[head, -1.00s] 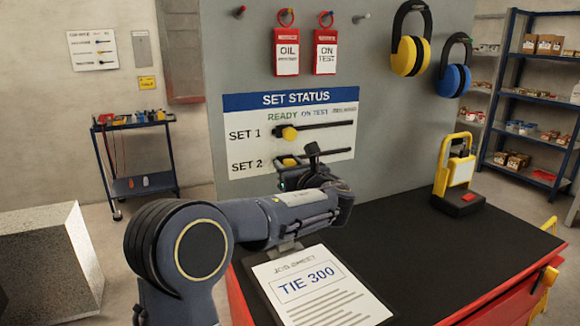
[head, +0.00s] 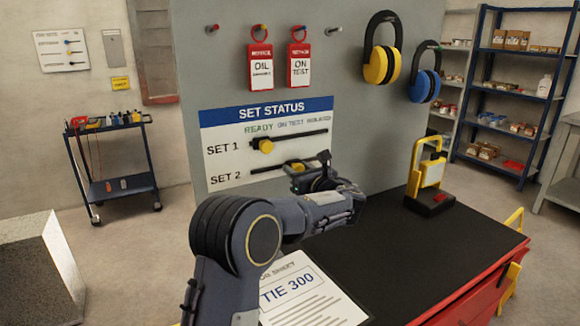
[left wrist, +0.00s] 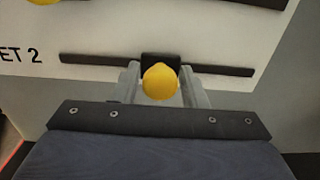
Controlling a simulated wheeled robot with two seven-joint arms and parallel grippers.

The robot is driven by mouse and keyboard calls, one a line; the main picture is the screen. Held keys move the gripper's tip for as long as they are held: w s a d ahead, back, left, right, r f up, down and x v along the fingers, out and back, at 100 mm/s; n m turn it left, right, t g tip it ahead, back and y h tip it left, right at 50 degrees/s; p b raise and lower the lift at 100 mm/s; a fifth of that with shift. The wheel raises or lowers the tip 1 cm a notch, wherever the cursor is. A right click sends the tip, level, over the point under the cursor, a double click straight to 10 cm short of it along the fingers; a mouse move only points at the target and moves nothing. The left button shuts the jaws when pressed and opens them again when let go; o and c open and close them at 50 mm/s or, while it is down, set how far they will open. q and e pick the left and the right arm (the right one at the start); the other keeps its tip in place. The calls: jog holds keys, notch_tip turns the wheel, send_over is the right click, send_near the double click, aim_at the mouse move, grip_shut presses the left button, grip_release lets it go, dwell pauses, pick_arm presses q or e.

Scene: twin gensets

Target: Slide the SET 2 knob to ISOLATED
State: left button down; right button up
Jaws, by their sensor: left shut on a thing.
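The SET STATUS board (head: 222,118) has columns READY, ON TEST and a blurred third heading at the right. The yellow SET 2 knob (head: 298,167) is about midway along its dark slot, roughly below ON TEST. My left gripper (head: 303,170) is shut on it, and its wrist hides part of the slot's right side. In the left wrist view the SET 2 knob (left wrist: 160,82) sits between both fingers, with slot (left wrist: 225,70) showing on each side. The SET 1 knob (head: 264,146) stands near the left of its slot, below READY. My right gripper is not in view.
A black-topped red bench (head: 400,245) stands below the board, with a job sheet (head: 315,295) and a yellow lamp-like unit (head: 430,180) on it. Red tags (head: 261,68) and ear defenders (head: 381,62) hang above. The board right of the gripper looks clear.

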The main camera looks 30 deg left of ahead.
pick_arm(q)
jog(key=c, duration=1.1)
grip_release()
jog(key=v, duration=0.8)
